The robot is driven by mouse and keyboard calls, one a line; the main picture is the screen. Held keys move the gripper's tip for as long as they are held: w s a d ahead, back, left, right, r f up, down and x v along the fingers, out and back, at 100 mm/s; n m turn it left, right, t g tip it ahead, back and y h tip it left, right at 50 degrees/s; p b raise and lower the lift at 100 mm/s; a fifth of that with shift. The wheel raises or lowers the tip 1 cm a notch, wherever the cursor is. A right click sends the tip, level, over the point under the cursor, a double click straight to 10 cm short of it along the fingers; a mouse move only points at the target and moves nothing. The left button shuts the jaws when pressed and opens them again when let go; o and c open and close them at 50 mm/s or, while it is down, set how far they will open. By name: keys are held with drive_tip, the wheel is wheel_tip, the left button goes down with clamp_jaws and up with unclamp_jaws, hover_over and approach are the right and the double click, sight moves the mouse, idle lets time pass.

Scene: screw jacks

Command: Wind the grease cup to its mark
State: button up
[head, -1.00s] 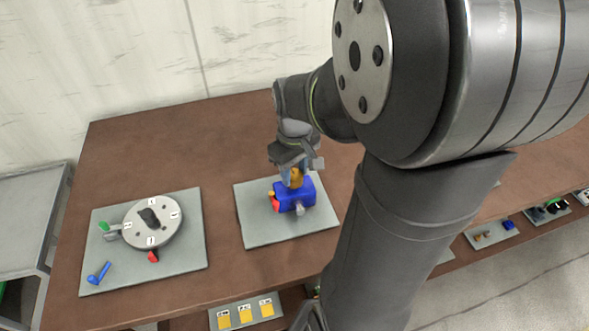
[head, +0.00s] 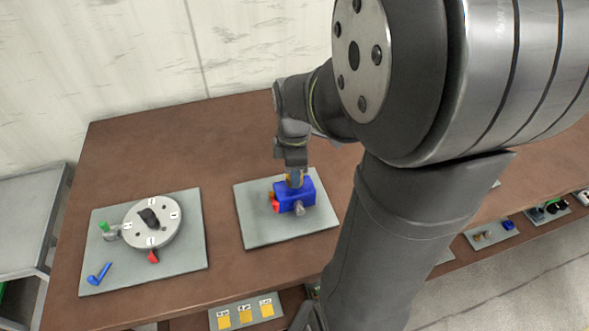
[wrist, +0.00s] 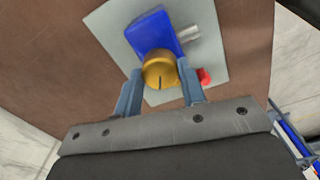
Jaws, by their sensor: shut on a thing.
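The grease cup (wrist: 160,72) is a yellow-brown round cap with a dark line on its face. It sits on a blue block (head: 296,196), which also shows in the wrist view (wrist: 152,34). A red part (head: 276,206) and a grey metal stub (head: 300,209) stick out of the block. My gripper (wrist: 160,84) is shut on the grease cup from above, one finger on each side. In the head view my gripper (head: 295,178) hides most of the cup. I cannot make out the mark it is wound to.
The block stands on a grey plate (head: 258,226) on the brown table (head: 200,150). To the left, another plate (head: 190,262) holds a round grey dial (head: 168,234) and a blue lever (head: 98,273). A card with yellow squares (head: 245,313) lies at the front.

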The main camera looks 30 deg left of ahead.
drive_tip(key=shift+f+n, duration=0.1)
drive_tip(key=shift+n, duration=1.4)
drive_tip(key=o, duration=1)
drive_tip(key=shift+r, duration=0.2)
wheel_tip(320, 180, up, 17)
drive_tip(key=shift+f, duration=0.1)
wheel_tip(320, 180, down, 17)
drive_tip(key=shift+f, duration=0.1)
